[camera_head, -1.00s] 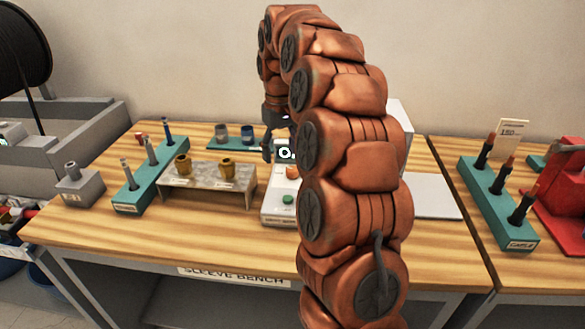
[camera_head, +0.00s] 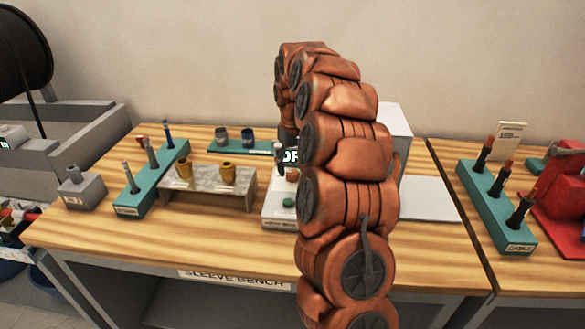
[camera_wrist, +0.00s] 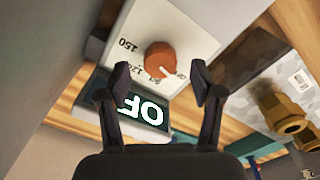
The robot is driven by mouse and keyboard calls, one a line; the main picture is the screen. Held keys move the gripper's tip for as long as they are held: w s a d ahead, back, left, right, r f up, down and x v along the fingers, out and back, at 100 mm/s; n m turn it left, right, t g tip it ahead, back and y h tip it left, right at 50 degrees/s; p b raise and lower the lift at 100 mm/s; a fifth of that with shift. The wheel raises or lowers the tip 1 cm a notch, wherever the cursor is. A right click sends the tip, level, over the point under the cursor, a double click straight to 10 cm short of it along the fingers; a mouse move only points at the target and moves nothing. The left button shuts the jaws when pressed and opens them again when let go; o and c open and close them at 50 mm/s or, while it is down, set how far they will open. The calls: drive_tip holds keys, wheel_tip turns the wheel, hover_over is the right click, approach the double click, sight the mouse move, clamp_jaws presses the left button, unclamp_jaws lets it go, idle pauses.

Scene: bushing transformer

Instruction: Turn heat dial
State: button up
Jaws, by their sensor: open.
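The heat dial is an orange round knob (camera_wrist: 161,60) on a white panel with printed numbers, among them 150 and 120. Its pointer line sits by the lettering at the lower right in the wrist view. A dark display (camera_wrist: 140,108) reading "OF" is beside the panel. My gripper (camera_wrist: 157,80) is open, with one finger on each side of the dial in the picture and no visible contact.
On the wooden bench (camera_head: 110,235), a grey stand (camera_head: 206,186) with brass sleeves and a teal rack (camera_head: 150,190) of rods are left of the unit. A teal tray with two cups (camera_head: 248,136) lies behind. A white plate (camera_head: 428,198) lies at right.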

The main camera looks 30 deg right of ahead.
drive_tip(key=shift+f, duration=1.05)
drive_tip(key=c, duration=1.1)
